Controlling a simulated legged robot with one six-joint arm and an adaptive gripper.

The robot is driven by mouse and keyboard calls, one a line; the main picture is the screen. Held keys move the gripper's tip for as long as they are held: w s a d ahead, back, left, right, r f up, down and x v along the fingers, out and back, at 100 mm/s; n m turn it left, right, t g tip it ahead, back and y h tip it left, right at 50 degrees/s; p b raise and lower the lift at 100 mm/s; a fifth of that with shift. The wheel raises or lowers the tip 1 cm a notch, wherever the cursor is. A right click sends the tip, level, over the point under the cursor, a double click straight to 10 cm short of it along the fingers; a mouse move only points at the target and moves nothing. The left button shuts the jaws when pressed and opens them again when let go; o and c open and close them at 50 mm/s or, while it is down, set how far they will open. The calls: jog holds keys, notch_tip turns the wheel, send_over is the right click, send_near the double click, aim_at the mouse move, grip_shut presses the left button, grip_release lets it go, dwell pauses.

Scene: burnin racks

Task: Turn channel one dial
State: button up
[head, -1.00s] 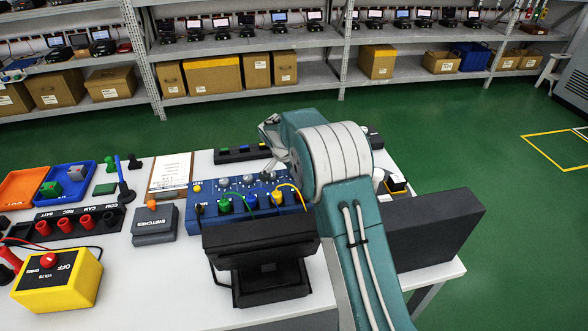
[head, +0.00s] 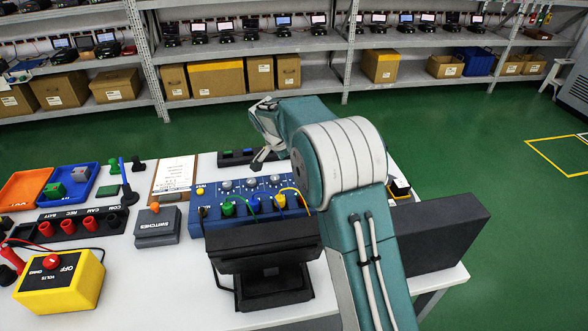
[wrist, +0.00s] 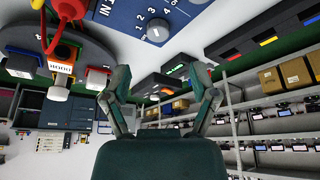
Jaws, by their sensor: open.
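A blue panel (head: 240,210) lies on the white table with a row of grey-white dials (head: 250,183) along its back part. In the wrist view the panel (wrist: 130,12) fills the top edge, with a pale dial (wrist: 158,30) beside a marking that looks like "IN 1". In the head view I cannot read which dial is channel one. My gripper (head: 260,158) hangs above the panel's back edge, partly hidden by my arm.
Green and yellow plugs (head: 278,200) with cables stand at the panel's front. A black monitor-like stand (head: 265,255) is before it. A "SWITCHES" box (head: 157,227) and a clipboard (head: 174,175) are to the left. A dark strip with colored buttons (head: 237,157) lies behind.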

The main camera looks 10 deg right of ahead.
jog(key=v, duration=0.4)
jog(key=shift+a, duration=0.1)
jog(key=s+d+r+n+t+y, duration=0.1)
jog(key=s+d+r+n, duration=0.15)
jog(key=s+r, duration=0.55)
jog(key=s+d+r+n+y, duration=0.1)
jog(key=s+r+n, duration=0.3)
jog(key=s, duration=0.7)
jog(key=s+f+n+t+y, duration=0.1)
jog(key=s+n, duration=0.3)
jog(key=s, duration=1.6)
jog(key=shift+d+f+t+y, duration=0.3)
jog(key=shift+d+f+t, duration=0.1)
jog(key=shift+d+t, duration=0.1)
